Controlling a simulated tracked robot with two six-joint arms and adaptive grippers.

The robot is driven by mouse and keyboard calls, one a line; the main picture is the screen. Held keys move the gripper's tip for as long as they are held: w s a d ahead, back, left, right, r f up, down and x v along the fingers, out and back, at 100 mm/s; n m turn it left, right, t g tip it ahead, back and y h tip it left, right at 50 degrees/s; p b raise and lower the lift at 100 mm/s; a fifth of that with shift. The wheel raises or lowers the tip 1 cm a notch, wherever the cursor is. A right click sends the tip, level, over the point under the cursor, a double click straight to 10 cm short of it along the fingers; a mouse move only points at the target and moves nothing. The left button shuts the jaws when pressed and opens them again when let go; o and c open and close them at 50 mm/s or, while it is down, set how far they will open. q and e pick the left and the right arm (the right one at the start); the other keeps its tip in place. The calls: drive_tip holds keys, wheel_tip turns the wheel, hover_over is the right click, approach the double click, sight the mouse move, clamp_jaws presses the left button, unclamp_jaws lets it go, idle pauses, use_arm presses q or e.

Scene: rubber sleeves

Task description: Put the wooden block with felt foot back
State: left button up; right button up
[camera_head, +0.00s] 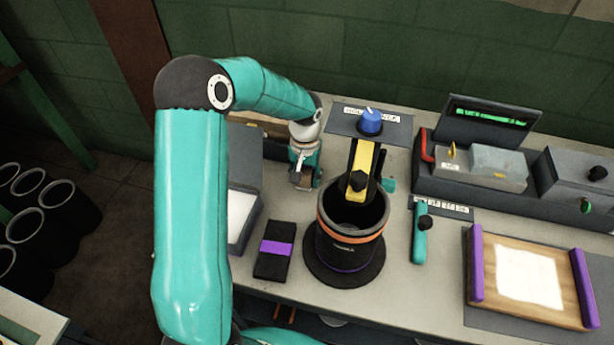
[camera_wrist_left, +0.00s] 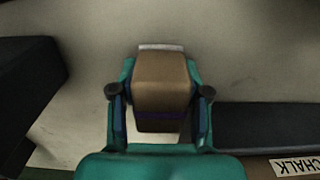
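My left gripper (camera_head: 303,172) is over the bench, behind and left of the black sleeve. In the left wrist view its fingers (camera_wrist_left: 160,105) stand on both sides of the brown wooden block (camera_wrist_left: 163,80), shut on it. A pale strip, perhaps the felt foot, shows at the block's far end (camera_wrist_left: 161,47). In the head view the block is small and mostly hidden by the gripper. I cannot tell whether it touches the bench. My right gripper is not in view.
A black sleeve (camera_head: 350,250) with an orange band stands on a round base. Near it are a purple-banded black block (camera_head: 273,250), a teal-handled tool (camera_head: 420,235) and a wooden board (camera_head: 490,270) with purple sides. A CHALK label (camera_wrist_left: 295,167) shows at the wrist view's lower right.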

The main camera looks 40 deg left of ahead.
sight(305, 168)
use_arm(q)
drive_tip(key=shift+o, duration=1.3)
drive_tip(key=shift+r, duration=0.1)
wheel_tip(305, 168, up, 12)
drive_tip(key=shift+r, duration=0.1)
